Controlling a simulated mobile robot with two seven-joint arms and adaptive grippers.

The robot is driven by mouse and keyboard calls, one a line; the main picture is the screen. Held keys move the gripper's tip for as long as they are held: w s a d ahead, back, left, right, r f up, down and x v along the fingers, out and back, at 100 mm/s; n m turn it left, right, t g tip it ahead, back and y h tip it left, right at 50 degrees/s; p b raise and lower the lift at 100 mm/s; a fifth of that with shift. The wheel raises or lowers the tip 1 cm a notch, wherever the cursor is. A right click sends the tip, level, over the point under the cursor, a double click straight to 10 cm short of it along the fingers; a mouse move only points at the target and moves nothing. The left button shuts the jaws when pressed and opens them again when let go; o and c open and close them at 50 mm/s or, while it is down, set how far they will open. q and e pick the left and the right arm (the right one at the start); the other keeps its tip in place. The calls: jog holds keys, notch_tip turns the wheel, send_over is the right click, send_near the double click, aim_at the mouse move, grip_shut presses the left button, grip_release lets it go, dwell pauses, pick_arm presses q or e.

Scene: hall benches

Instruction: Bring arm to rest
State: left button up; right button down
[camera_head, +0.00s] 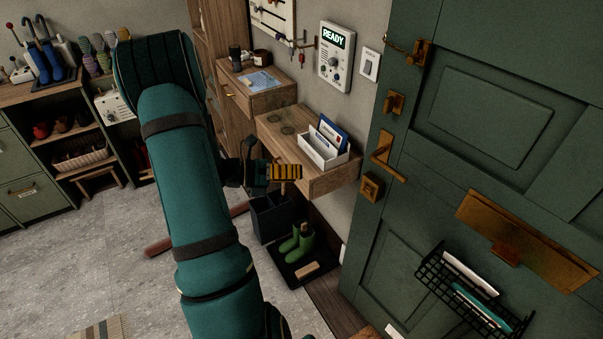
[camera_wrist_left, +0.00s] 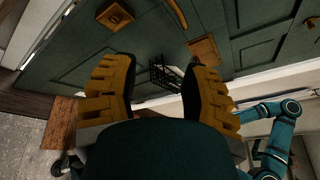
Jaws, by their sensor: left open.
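My left arm (camera_head: 190,180), teal with dark bands, comes down through the middle of the head view. My left gripper (camera_head: 287,172), with yellow-and-black fingers, is in front of the wooden shelf, beside its front edge. In the left wrist view the two ridged yellow fingers of the left gripper (camera_wrist_left: 155,68) stand wide apart with nothing between them. The green door lies beyond them. A teal arm shows at the right of the wrist view. My right gripper does not show.
The wooden shelf (camera_head: 338,182) holds a white letter box (camera_head: 326,157). The green door (camera_head: 500,60) with brass handles and a wire basket (camera_head: 440,283) is at the right. Green boots (camera_head: 298,245) stand below. The grey floor (camera_head: 110,240) at the left is mostly clear.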

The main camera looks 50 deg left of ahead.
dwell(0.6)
pick_arm(q)
jog(key=s+d+f+m+g+y, duration=0.1)
jog(key=d+f+m+g+y, duration=0.1)
jog(key=d+f+m+g, duration=0.8)
jog(key=s+d+f+m+g+y, duration=0.1)
jog(key=d+f+m+g, duration=0.3)
jog(key=d+f+m, duration=1.2)
jog(key=w+d+r+m+t, duration=0.2)
jog(key=d+r+m, duration=0.1)
jog(key=d+m, duration=0.8)
jog(key=shift+d+r+m, duration=0.35)
jog(key=shift+r+m, duration=0.05)
jog(key=shift+m, duration=0.4)
